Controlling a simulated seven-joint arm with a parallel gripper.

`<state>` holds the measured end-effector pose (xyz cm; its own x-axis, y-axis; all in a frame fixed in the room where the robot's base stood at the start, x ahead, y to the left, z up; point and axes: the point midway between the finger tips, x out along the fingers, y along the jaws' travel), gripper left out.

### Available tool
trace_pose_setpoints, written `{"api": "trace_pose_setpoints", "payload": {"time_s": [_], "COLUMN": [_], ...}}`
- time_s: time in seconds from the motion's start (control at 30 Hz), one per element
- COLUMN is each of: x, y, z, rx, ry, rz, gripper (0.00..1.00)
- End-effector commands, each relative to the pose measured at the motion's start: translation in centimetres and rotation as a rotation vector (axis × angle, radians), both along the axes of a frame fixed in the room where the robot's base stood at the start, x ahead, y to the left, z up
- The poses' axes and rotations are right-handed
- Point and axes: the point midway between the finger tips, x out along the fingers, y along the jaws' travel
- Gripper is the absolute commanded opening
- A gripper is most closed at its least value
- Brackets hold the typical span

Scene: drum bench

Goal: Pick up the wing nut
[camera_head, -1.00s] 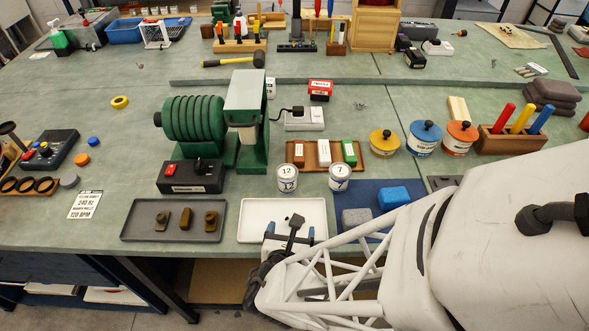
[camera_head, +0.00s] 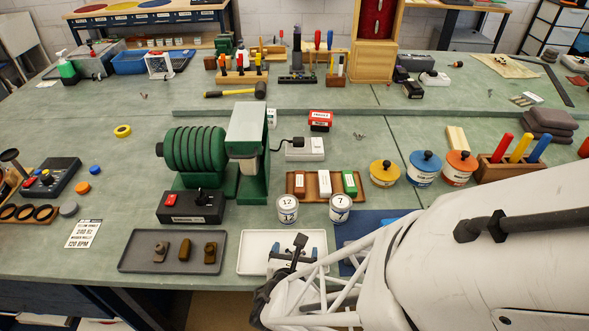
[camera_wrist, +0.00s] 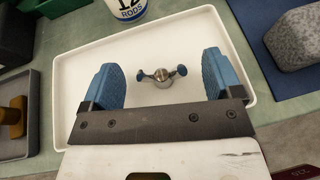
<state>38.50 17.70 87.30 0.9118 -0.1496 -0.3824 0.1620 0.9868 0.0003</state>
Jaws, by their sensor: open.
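The wing nut (camera_wrist: 162,77) lies in the white tray (camera_wrist: 203,26) in the wrist view. It has a metal body and two dark blue-grey wings. My gripper (camera_wrist: 165,82) is open, with its blue fingertips on either side of the wing nut and apart from it. How high the fingers are above the tray is hard to tell. In the head view my gripper (camera_head: 298,250) is over the right part of the white tray (camera_head: 250,222), and the wing nut is hidden there behind it.
A can marked 12 (camera_head: 287,212) and a can marked 7 (camera_head: 340,209) stand just behind the tray. A grey tray (camera_head: 130,262) with several small parts lies left. A blue mat (camera_wrist: 285,68) with a grey block (camera_wrist: 296,38) lies right. A green drum machine (camera_head: 246,150) stands behind.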

Motion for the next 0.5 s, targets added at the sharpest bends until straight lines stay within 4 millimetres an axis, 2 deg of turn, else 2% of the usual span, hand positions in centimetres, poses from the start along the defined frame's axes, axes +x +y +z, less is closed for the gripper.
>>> {"api": "trace_pose_setpoints", "payload": {"time_s": [0.37,0.5], "x": [-0.02,-0.03], "y": [0.00,0.00], "z": [0.00,-0.01], "rx": [0.000,0.000], "ry": [0.000,0.000], "rz": [0.000,0.000], "gripper": [0.85,0.67]}}
